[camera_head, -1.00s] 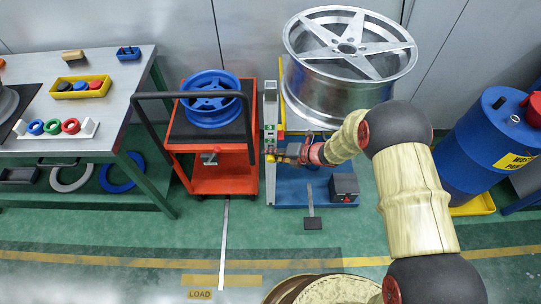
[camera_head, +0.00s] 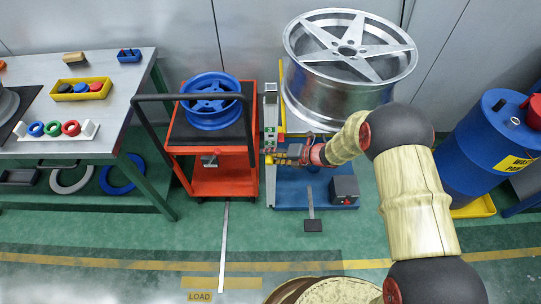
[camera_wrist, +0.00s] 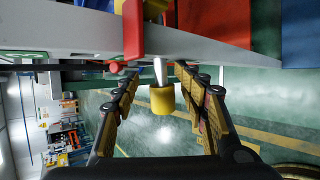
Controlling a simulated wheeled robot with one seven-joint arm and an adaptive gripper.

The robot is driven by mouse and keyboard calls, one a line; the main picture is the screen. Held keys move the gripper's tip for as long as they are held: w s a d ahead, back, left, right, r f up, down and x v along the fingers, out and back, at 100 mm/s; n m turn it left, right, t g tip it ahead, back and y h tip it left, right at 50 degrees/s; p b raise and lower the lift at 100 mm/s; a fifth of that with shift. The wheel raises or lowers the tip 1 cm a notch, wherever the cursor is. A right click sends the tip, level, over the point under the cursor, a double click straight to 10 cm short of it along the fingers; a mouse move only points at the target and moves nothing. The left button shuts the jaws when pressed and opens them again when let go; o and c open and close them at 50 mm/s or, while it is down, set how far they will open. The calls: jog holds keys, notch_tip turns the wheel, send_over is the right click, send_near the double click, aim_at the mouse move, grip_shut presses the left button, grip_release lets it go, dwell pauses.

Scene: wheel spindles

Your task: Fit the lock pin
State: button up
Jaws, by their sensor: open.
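The lock pin (camera_wrist: 162,99) has a yellow knob and a thin bright shaft in the wrist view. Its shaft runs up to the edge of the grey post (camera_wrist: 200,45), next to a red bracket (camera_wrist: 133,30); I cannot tell how deep it sits. My gripper (camera_wrist: 156,80) is open, with one finger on each side of the pin and visible gaps to the knob. In the head view my gripper (camera_head: 283,154) is beside the upright grey post (camera_head: 270,125), and the pin is too small to make out.
A red cart (camera_head: 225,178) with a blue wheel (camera_head: 211,101) stands left of the post. A large silver wheel (camera_head: 350,65) is behind my arm, above a blue base (camera_head: 290,190). A blue drum (camera_head: 490,140) stands right. The floor in front is mostly clear.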

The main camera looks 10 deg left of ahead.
jog(key=v, duration=1.1)
jog(key=shift+s+d, duration=0.2)
jog(key=shift+d, duration=0.05)
jog(key=shift+r, duration=0.1)
jog(key=shift+c, duration=0.2)
